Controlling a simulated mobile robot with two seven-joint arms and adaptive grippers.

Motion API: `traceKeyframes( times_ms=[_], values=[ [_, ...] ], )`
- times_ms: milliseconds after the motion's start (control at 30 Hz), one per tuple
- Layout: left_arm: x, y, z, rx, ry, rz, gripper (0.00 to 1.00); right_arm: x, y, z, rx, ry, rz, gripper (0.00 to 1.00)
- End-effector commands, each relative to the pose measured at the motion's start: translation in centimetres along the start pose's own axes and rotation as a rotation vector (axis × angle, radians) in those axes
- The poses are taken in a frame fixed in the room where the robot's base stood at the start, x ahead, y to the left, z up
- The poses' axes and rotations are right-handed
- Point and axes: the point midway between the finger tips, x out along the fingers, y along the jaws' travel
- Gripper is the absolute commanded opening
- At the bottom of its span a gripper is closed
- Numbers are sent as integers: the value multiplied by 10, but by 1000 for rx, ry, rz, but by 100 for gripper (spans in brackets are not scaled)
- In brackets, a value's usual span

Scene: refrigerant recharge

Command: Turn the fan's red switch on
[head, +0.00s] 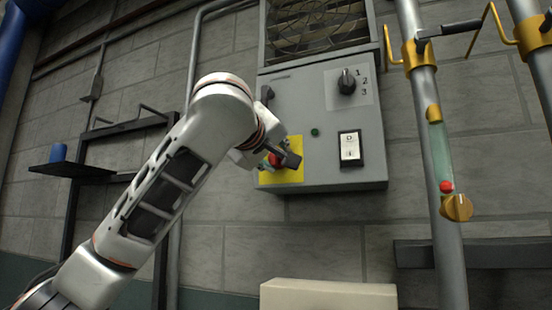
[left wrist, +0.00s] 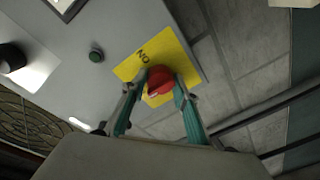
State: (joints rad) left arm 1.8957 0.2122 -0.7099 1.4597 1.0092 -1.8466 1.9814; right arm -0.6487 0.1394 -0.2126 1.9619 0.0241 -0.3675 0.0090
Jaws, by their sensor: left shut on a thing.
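The red switch (left wrist: 159,80) is a round red knob on a yellow plate (left wrist: 165,45) with the word ON, at a corner of the grey fan box (head: 315,170). My left gripper (left wrist: 157,90) is shut on the red switch, with one teal finger on each side of it. In the head view, my gripper and wrist partly cover the red switch (head: 274,160) and the yellow plate (head: 293,174). The switch's exact angle is hard to tell. My right gripper is in neither view.
The box also carries a black dial (head: 346,82) marked 1, 2, 3, a green button or lamp (head: 315,132) and a rocker switch (head: 350,148). The fan grille (head: 315,25) is above. Pipes with yellow valves (head: 418,55) stand at right, a shelf (head: 75,170) at left.

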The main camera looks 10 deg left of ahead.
Motion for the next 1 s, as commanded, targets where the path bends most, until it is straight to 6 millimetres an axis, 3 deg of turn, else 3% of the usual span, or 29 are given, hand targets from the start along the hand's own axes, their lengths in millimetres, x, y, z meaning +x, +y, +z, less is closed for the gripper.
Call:
traceKeyframes(
  times_ms=[400,1000],
  values=[
    [1,-2,2,291,23,24,8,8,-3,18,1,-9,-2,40],
    [0,-3,-1,859,73,69,8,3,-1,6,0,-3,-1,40]
  ],
)
